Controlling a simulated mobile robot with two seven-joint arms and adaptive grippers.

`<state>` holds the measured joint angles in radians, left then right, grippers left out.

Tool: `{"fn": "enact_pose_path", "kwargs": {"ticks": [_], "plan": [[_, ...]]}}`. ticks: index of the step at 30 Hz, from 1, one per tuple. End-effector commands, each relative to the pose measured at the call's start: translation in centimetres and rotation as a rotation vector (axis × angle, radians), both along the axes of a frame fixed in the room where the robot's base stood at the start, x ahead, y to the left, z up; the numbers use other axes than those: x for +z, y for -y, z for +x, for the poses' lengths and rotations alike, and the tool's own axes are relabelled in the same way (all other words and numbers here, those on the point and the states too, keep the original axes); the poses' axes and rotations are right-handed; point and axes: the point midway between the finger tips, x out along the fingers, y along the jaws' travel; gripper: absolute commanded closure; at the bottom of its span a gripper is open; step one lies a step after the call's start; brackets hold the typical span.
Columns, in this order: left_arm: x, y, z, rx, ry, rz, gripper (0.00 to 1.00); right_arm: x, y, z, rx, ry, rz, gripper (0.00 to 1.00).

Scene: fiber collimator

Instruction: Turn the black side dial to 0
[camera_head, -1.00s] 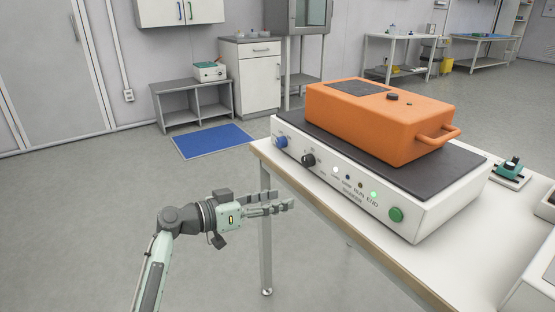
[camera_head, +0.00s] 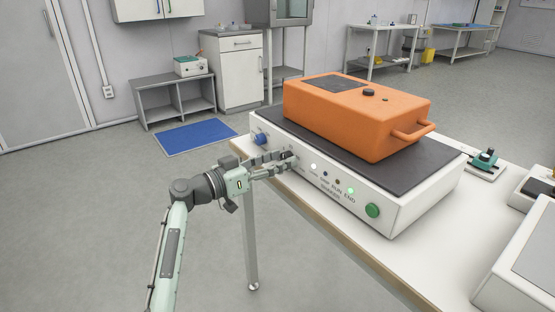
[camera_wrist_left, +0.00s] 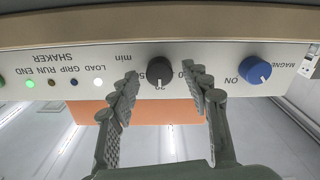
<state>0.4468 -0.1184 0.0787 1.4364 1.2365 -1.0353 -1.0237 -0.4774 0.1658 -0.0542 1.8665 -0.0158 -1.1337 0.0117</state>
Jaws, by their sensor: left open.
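The black side dial (camera_wrist_left: 159,70) is on the white front panel of the shaker (camera_head: 408,214). In the left wrist view the panel is upside down, with "min" printed beside the dial. A pale mark shows on the dial's lower side in that view; the scale figures around it are small and partly covered. My left gripper (camera_head: 291,160) is open in front of the panel and hides the dial in the head view. In the left wrist view its fingers (camera_wrist_left: 163,78) are on both sides of the dial, apparently apart from it. My right gripper is not in view.
A blue knob (camera_head: 261,139) is beside the dial. Indicator lights and a green button (camera_head: 373,210) are along the same panel. An orange case (camera_head: 357,124) sits on the shaker's dark top. The white table (camera_head: 420,262) has a small device (camera_head: 486,163) at right.

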Motion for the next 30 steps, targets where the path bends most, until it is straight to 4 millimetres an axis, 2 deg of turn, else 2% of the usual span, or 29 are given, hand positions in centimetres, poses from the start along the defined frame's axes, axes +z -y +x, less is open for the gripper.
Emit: {"fn": "enact_pose_path", "kwargs": {"ticks": [5, 17, 30], "plan": [[-0.04, 0.00, 0.00, 0.000, 0.000, 0.000, 0.52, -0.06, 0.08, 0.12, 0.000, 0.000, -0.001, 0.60], [-0.06, -0.03, -0.01, 0.001, -0.001, 0.000, 1.00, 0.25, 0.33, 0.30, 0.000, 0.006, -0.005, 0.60], [-0.10, -0.05, -0.01, 0.000, -0.077, -0.056, 1.00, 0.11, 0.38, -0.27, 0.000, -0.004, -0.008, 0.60]]}}
